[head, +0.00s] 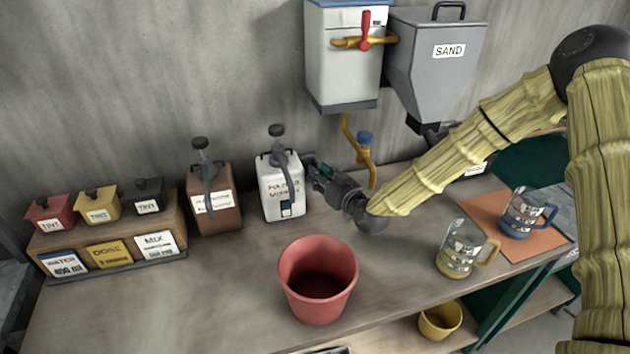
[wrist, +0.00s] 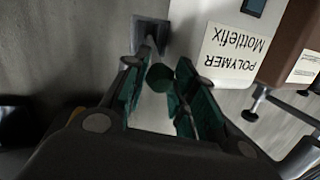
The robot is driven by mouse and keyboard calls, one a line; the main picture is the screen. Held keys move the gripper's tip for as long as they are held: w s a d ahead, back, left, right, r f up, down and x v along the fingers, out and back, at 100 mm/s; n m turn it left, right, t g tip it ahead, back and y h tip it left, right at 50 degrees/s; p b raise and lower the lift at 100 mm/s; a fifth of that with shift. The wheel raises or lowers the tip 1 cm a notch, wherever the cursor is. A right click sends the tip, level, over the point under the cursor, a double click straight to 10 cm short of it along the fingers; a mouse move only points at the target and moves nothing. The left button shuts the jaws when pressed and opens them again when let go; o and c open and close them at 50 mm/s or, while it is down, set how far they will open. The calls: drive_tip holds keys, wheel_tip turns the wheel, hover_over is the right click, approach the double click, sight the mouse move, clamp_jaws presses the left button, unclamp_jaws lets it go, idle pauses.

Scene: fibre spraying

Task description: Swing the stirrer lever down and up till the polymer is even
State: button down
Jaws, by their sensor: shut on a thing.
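The polymer container (head: 268,203) is a white box with a dark pump top and a small dark window low on its front. It stands upright on the bench, and its label, reading POLYMER Mottlefix, shows upside down in the wrist view (wrist: 232,48). My gripper (head: 316,170) is at the container's right side. In the wrist view its green-padded fingers (wrist: 160,75) are shut on the round dark green knob (wrist: 159,78) of the stirrer lever. A grey square plate (wrist: 150,34) shows just beyond the knob. The lever's arm is mostly hidden by my gripper, and the polymer's evenness cannot be told.
A brown container (head: 214,212) stands left of the polymer. A red bucket (head: 318,280) stands in front. A yellow-handled jug (head: 457,262) and a blue-handled jug (head: 521,222) are at right. The sand hopper (head: 440,70) and a white tank (head: 343,75) hang above.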

drive_tip(key=shift+w+r, duration=0.15)
drive_tip(key=shift+r, duration=0.2)
drive_tip(key=c, duration=1.1)
unclamp_jaws()
drive_tip(key=shift+c, duration=0.2)
drive_tip(key=shift+s+f, duration=0.2)
drive_tip(key=shift+f, duration=0.05)
